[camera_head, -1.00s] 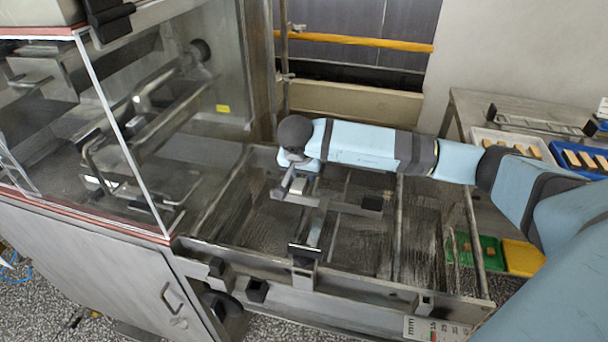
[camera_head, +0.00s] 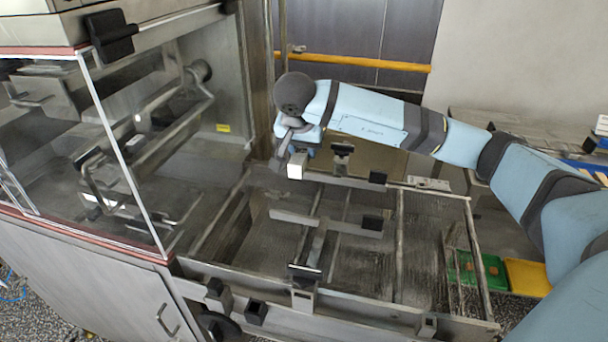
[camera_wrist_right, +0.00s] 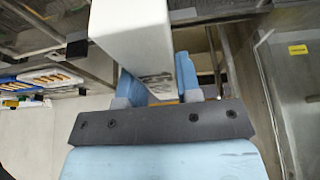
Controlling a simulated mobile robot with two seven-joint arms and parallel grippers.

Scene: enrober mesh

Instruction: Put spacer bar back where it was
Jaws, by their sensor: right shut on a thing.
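My right gripper (camera_head: 293,143) is over the far side of the conveyor frame, near the left housing. It is shut on a pale, square-section bar, the spacer bar (camera_head: 296,166), whose light end face shows below the jaws. In the right wrist view the spacer bar (camera_wrist_right: 138,42) runs from between the blue fingers (camera_wrist_right: 158,84) up out of the picture. Its far end is out of that view, and the jaws hide its held part. I cannot tell whether it touches the far rail. My left gripper is not in view.
A grey crossbar (camera_head: 325,220) with a black block lies inside the open frame. The front rail (camera_head: 360,308) carries dark sockets (camera_head: 256,312). A clear guard (camera_head: 118,150) stands at left. Green (camera_head: 490,270) and yellow (camera_head: 527,278) trays are at right.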

